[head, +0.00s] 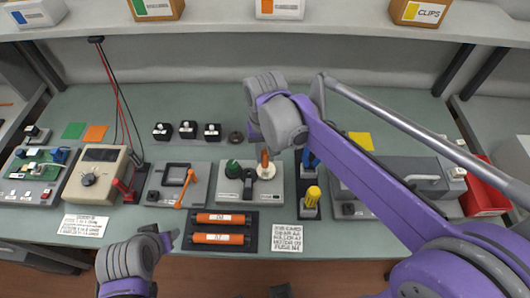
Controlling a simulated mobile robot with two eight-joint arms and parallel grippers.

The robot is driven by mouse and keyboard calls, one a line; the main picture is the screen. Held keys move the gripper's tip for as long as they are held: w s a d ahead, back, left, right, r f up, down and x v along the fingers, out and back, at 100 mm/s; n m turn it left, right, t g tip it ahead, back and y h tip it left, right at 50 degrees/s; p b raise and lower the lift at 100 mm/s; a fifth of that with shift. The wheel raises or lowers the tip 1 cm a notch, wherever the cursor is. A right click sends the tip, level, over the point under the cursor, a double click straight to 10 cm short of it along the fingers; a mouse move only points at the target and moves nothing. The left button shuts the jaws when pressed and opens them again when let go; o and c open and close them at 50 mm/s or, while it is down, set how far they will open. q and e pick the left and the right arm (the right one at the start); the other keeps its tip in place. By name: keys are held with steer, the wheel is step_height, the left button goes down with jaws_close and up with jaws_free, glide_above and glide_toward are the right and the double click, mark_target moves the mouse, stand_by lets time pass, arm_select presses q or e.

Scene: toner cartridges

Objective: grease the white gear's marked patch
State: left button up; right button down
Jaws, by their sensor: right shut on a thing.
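The white gear (266,172) sits on the right side of a grey fixture (232,190) in the middle of the bench, beside a dark green knob (233,167). My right gripper (264,147) is over the gear, mostly hidden by its own wrist. It is shut on a small orange-brown tool (265,159), whose lower end is at or just above the gear; I cannot tell if they touch. The gear's marked patch cannot be made out. My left gripper (166,238) is low at the front left, apart from everything; its jaws are unclear.
Two orange rollers (220,218) lie in a black tray in front of the fixture. A black stand with a yellow-topped item (312,196) is just right of it. A multimeter (98,172) stands left. My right arm covers much of the right side.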

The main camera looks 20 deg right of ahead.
arm_select(q)
steer(key=shift+s+f, duration=0.1)
steer(key=shift+f, duration=0.15)
arm_select(e)
steer(key=shift+f, duration=0.35)
steer(key=shift+s, duration=0.15)
steer(key=shift+w+d, duration=0.1)
steer(key=shift+w, duration=0.2)
steer(key=shift+s, duration=0.15)
